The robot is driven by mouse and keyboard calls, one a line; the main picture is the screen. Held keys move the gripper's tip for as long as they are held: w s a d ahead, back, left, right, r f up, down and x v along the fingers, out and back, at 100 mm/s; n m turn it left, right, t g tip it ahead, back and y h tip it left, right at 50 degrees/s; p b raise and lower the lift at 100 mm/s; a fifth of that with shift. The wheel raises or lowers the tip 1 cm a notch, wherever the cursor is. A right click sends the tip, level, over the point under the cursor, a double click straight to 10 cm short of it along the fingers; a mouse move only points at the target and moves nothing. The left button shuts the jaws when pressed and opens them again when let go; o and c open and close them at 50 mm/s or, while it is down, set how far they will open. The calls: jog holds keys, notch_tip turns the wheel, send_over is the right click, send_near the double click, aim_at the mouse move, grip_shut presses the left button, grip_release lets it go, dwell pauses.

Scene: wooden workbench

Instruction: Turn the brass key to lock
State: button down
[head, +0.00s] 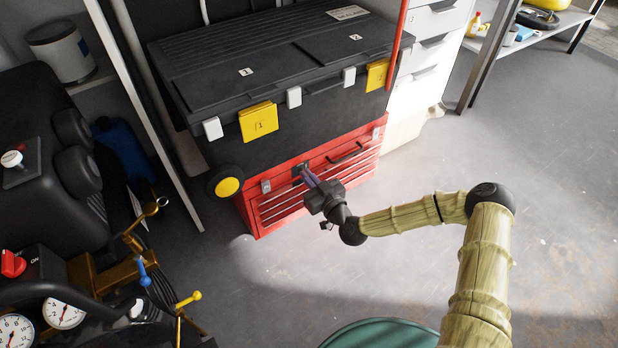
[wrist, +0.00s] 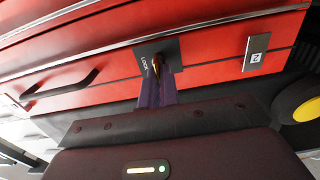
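The red tool chest (head: 300,205) stands under a large black toolbox. A dark lock plate (wrist: 142,56) marked LOCK is on its front face, also visible in the head view (head: 297,170). A small bit of the brass key (wrist: 156,65) shows at the plate, between the purple fingertips of my gripper (wrist: 158,78). The fingers are close together and look shut on the key; most of the key is hidden by them. In the head view my gripper (head: 307,176) reaches the chest front at the lock.
The black toolbox (head: 290,85) with yellow latches sits above. A yellow-hubbed wheel (head: 227,187) is at the left. Compressor gauges (head: 64,310) stand lower left; floor right of the arm is clear.

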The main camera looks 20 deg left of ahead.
jog(key=shift+m+p, duration=0.35)
jog(key=shift+m, duration=0.15)
jog(key=m+p, duration=0.2)
jog(key=m, duration=0.1)
jog(key=shift+w+d+m, duration=0.1)
jog(key=shift+m, duration=0.2)
jog(key=m, duration=0.2)
jog(key=m+p, duration=0.1)
jog(key=m, duration=0.2)
jog(key=shift+w+d+f, duration=0.1)
jog(key=shift+w+f, duration=0.05)
jog(key=shift+f, duration=0.05)
jog(key=m, duration=0.5)
jog(key=shift+f, duration=0.15)
jog(key=shift+f+m, duration=0.15)
jog(key=shift+m, duration=1.45)
jog(key=shift+b, duration=0.3)
jog(key=c, duration=1.6)
grip_release()
jog(key=shift+c, duration=0.2)
